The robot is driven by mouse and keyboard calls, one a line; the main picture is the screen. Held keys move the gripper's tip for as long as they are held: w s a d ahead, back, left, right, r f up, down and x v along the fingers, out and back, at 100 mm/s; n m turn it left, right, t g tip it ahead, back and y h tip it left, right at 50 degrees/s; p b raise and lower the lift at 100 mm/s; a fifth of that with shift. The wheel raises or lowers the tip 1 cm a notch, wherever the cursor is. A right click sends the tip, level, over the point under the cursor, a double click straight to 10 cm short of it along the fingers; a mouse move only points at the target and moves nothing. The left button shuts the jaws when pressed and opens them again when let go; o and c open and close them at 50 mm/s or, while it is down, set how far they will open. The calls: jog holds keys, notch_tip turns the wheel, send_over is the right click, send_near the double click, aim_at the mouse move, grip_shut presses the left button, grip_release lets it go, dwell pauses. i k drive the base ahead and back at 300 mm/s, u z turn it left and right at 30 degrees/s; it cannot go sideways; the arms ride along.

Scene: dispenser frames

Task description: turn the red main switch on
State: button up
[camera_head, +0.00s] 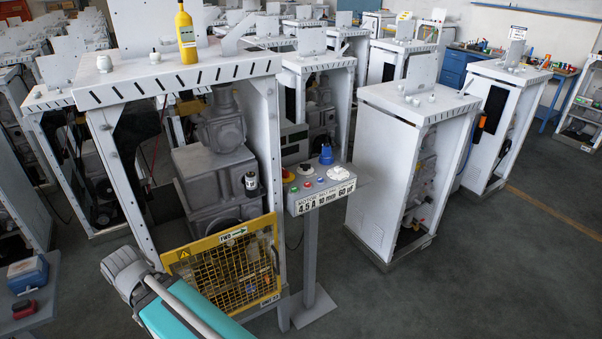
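A grey control box (325,187) stands on a post beside the nearest dispenser frame. Its sloped top carries small coloured buttons. A red round knob (288,177) sits at its left end, apparently on a yellow base. I cannot tell for sure whether this is the main switch, or which position it is in. My teal arm with a grey joint shows at the lower left, in front of the yellow mesh guard. My gripper is not visible.
The yellow mesh guard (227,266) closes the lower front of the nearest frame (180,85). A yellow bottle (186,35) stands on top. A blue object (326,155) and a white piece (338,173) rest on the control box. A white cabinet (385,165) stands right; floor (450,290) is clear.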

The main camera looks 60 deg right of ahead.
aim_at(285, 173)
jog(key=z, duration=0.05)
jog(key=k, duration=0.85)
jog(key=z, duration=1.2)
jog(key=i, duration=0.5)
jog(key=z, duration=0.05)
